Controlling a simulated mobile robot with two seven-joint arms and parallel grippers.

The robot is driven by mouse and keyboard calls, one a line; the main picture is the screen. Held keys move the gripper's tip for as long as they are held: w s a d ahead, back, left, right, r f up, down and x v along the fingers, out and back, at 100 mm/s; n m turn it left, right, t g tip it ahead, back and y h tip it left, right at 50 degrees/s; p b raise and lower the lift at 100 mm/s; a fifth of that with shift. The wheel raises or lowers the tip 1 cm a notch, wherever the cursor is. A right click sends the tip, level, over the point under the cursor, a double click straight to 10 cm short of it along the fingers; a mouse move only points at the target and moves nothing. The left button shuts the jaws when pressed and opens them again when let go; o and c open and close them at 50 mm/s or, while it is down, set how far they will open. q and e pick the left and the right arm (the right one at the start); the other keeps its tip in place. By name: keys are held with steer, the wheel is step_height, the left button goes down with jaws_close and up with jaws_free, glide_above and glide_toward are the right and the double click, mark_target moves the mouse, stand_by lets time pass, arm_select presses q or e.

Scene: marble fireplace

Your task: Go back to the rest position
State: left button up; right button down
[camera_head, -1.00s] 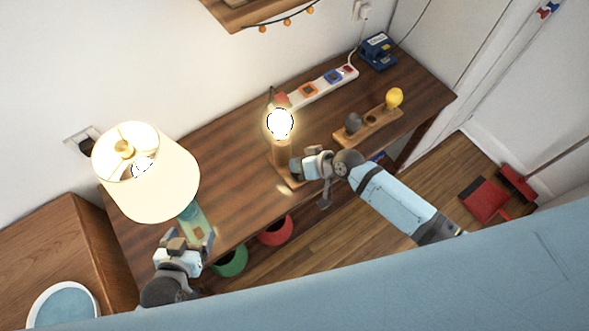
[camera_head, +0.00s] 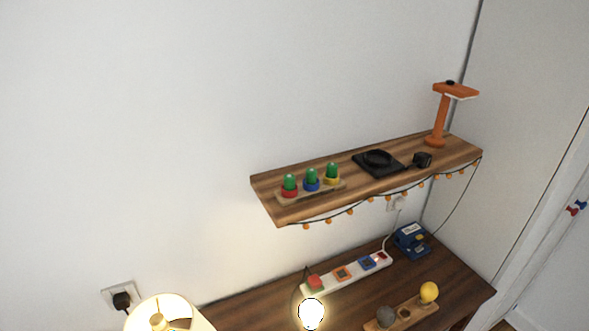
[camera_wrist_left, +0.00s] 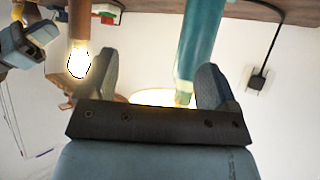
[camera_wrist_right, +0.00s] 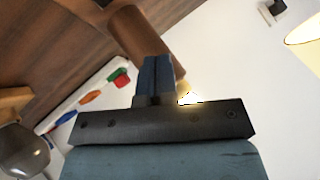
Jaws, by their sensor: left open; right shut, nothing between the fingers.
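In the left wrist view my left gripper (camera_wrist_left: 158,82) is open, its two fingers wide apart. The teal lamp stem (camera_wrist_left: 203,40) stands beyond the fingers, near the right one; I cannot tell whether they touch. In the right wrist view my right gripper (camera_wrist_right: 157,75) is shut and empty, in front of the wooden bulb stand (camera_wrist_right: 133,32). Neither gripper shows in the head view. The lit bulb (camera_head: 312,313) and the top of the lit lampshade (camera_head: 192,317) show at the bottom of the head view.
A wall shelf (camera_head: 330,203) holds green-topped buttons (camera_head: 312,180), a black plate (camera_head: 377,160) and an orange lamp (camera_head: 440,115). On the desk (camera_head: 255,310) are a power strip (camera_head: 325,283), a blue device (camera_head: 411,240) and a bulb holder (camera_head: 403,315).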

steer(key=s+d+r+t+h, duration=0.1)
steer(key=s+d+t+h, duration=0.1)
steer(key=s+d, duration=0.3)
steer(key=s+d+r+t+h, duration=0.1)
steer(key=s+d+t+h, duration=0.1)
steer(key=s+d, duration=0.3)
steer(key=s+h, duration=0.1)
steer(key=s, duration=0.3)
steer(key=shift+s+t+h, duration=0.25)
steer(key=shift+t+h, duration=0.05)
steer(key=shift+t, duration=0.1)
